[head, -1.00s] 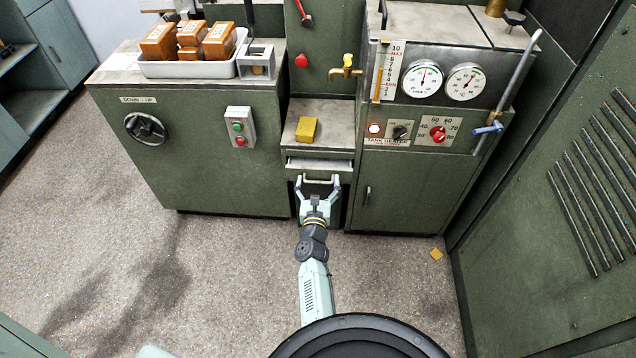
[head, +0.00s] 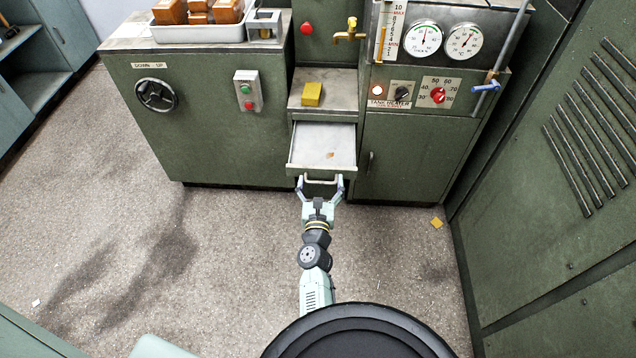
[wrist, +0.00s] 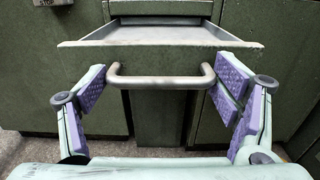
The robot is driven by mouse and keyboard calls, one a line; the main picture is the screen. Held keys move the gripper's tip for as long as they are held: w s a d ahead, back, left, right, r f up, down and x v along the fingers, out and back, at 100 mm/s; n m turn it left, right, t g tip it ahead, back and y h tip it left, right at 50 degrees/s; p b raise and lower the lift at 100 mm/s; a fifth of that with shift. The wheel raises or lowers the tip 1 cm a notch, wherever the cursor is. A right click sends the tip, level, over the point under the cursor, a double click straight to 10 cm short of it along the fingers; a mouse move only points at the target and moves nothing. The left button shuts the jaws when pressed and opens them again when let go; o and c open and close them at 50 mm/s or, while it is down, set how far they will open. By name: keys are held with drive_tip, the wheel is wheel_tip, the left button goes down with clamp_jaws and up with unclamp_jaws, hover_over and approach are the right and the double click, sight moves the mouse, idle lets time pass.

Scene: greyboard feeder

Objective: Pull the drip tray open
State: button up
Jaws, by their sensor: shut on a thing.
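The drip tray (head: 312,143) is a shallow grey metal drawer under a small ledge. It is pulled well out of the green cabinet, and its floor shows with a small brown spot. A metal bar handle (wrist: 160,81) runs across its front, also seen in the wrist view below the tray's front panel (wrist: 160,57). My gripper (head: 320,184) is shut on this handle, with its purple-padded fingers at the two ends of the bar. How firmly the pads touch it is hard to see.
A yellow block (head: 312,94) sits on the ledge above the tray. A cabinet door (head: 410,155) is to the right, and a vented green cabinet (head: 560,180) stands farther right. A yellow scrap (head: 437,223) lies on the floor. The floor to the left is mostly clear.

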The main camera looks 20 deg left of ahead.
drive_tip(key=shift+s+d+r, duration=0.15)
drive_tip(key=shift+d+r, duration=0.05)
drive_tip(key=shift+d, duration=0.05)
drive_tip(key=o, duration=1.6)
drive_tip(key=shift+o, duration=0.2)
drive_tip(key=shift+f, duration=0.1)
drive_tip(key=shift+a, duration=0.15)
